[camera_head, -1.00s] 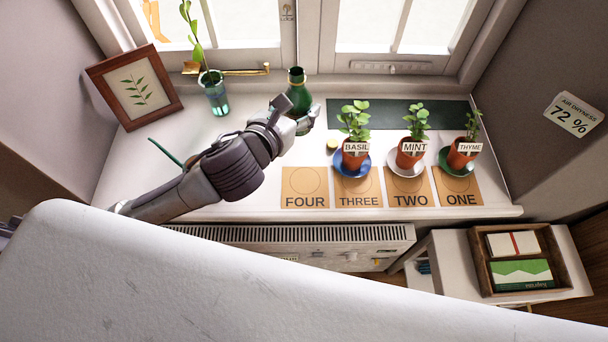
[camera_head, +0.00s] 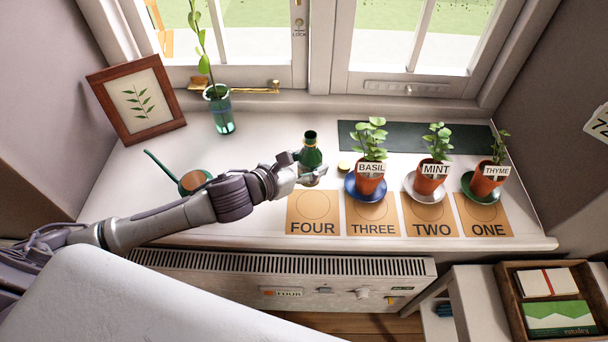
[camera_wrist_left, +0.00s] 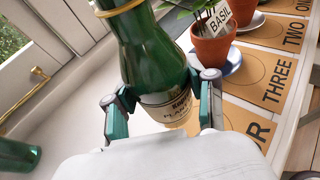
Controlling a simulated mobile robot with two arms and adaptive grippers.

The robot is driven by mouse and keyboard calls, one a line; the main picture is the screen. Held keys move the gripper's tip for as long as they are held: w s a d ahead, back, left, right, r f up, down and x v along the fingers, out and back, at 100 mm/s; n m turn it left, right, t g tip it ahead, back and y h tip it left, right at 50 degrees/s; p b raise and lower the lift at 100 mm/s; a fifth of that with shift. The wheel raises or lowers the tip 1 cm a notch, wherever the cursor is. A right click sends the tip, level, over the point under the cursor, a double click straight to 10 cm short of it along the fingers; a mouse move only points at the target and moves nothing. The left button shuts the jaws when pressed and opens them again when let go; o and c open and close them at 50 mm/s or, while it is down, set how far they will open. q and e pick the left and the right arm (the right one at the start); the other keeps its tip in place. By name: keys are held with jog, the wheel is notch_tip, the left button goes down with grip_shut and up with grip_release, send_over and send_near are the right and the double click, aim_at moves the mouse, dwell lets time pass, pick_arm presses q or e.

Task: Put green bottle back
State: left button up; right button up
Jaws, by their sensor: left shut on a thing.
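The green bottle (camera_head: 311,152) stands upright at the windowsill (camera_head: 240,155), behind the card marked FOUR (camera_head: 313,213). Whether its base touches the sill is hidden by the gripper. My left gripper (camera_head: 300,170) is shut on the bottle. In the left wrist view the bottle (camera_wrist_left: 152,50) has a gold neck and a pale label, and the two fingers (camera_wrist_left: 163,112) sit on either side of it. My right gripper is not in view.
To the right, potted basil (camera_head: 370,160), mint (camera_head: 433,165) and thyme (camera_head: 492,170) stand on saucers. A small yellowish cap (camera_head: 345,166) lies between bottle and basil.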

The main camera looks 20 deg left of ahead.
pick_arm(q)
jog(key=shift+a+f, duration=0.35)
jog(key=shift+a, duration=0.2)
notch_tip(320, 180, down, 4)
jog(key=shift+r, duration=0.1)
jog(key=shift+f+b, duration=0.2)
jog(key=shift+b, duration=0.15)
jog(key=o, duration=1.4)
